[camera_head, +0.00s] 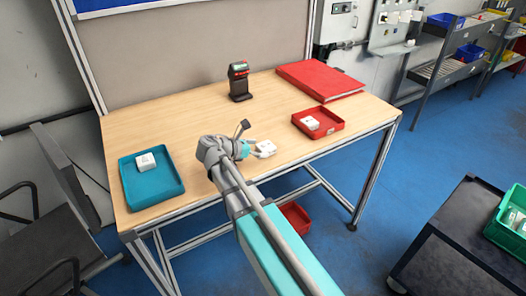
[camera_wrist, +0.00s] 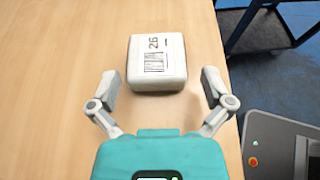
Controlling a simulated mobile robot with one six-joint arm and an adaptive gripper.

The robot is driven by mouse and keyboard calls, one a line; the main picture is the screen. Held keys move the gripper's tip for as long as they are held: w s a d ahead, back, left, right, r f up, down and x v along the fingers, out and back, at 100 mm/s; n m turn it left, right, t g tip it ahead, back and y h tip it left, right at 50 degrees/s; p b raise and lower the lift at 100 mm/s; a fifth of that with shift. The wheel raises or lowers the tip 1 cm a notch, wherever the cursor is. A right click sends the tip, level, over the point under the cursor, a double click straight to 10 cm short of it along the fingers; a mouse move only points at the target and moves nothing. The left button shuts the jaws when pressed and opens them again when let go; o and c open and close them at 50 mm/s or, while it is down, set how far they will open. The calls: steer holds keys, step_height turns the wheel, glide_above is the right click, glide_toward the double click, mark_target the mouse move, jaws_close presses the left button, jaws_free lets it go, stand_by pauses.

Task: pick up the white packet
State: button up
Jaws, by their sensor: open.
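A white packet (camera_wrist: 157,62) with a barcode and "26" on its top lies flat on the wooden table in the wrist view. In the head view the packet (camera_head: 266,147) is near the table's front edge, partly hidden by my gripper (camera_head: 254,150). My gripper is open and empty. In the wrist view its two fingertips (camera_wrist: 160,79) are spread to the left and right of the packet's near part, with a gap on each side. I cannot tell how high the fingers are above the table.
A teal tray (camera_head: 168,190) at left and a red tray (camera_head: 332,133) at right each hold a white packet. A black scanner stand (camera_head: 239,82) and red binder (camera_head: 318,80) are at the back. The wooden table (camera_head: 190,130) is clear left of my gripper.

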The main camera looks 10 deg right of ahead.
mark_target(264, 147)
steer(key=shift+b+x, duration=0.55)
steer(key=shift+x, duration=1.25)
steer(key=c, duration=1.1)
steer(key=shift+r, duration=0.2)
